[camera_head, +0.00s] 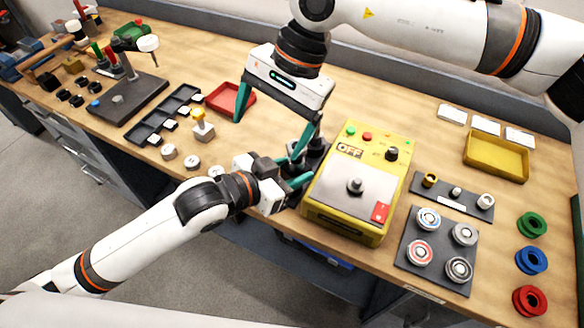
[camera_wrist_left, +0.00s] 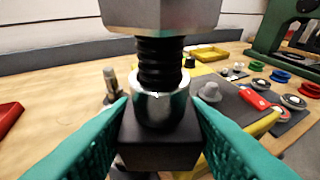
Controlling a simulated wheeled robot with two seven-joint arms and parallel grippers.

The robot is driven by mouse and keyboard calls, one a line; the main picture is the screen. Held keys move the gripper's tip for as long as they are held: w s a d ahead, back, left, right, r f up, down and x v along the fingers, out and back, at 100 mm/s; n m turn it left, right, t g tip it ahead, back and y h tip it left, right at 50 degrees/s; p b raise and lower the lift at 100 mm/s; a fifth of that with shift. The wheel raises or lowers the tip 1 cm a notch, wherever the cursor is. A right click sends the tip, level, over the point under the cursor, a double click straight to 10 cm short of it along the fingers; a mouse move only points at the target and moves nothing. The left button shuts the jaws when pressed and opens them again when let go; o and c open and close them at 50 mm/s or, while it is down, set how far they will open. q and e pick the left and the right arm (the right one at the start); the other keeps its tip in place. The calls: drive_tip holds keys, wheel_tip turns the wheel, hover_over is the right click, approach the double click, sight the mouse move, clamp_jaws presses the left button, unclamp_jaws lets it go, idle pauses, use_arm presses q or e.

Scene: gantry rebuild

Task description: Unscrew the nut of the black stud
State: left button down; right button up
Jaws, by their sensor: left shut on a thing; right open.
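In the left wrist view a black threaded stud (camera_wrist_left: 160,62) stands upright between my fingers. A grey faceted piece (camera_wrist_left: 160,14), which looks like the nut, sits on its top and is cut by the frame edge. Below the thread are a shiny steel collar (camera_wrist_left: 160,100) and a dark block (camera_wrist_left: 160,142). My left gripper (camera_head: 300,170) is shut at the collar and block; the exact contact is hard to tell. My right gripper (camera_head: 270,137) is open above the bench, its fingers wide apart, one near the stud. In the head view the stud is mostly hidden by the fingers.
A yellow box (camera_head: 320,212) with a grey plate and a knob stands just right of the stud. A red tray (camera_head: 232,97), a black sectioned tray (camera_head: 152,122) and small round parts lie left. A yellow tray (camera_head: 497,158) and coloured rings (camera_head: 531,259) are right.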

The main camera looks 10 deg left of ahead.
sight(296, 163)
drive_tip(key=d+h, duration=0.1)
drive_tip(key=w+d+r+n+t+h, duration=0.1)
drive_tip(key=w+d+r+h, duration=0.1)
drive_tip(key=shift+d+t, duration=0.15)
drive_tip(key=shift+t, duration=0.25)
drive_tip(key=shift+w+d+n+h, duration=0.15)
drive_tip(key=shift+d+n+h, duration=0.15)
drive_tip(key=shift+h, duration=0.1)
drive_tip(key=shift+f, duration=4.2)
drive_tip(key=c, duration=1.8)
drive_tip(key=n, duration=0.5)
drive_tip(key=shift+n, duration=0.3)
drive_tip(key=shift+c, duration=0.2)
drive_tip(key=n, duration=0.6)
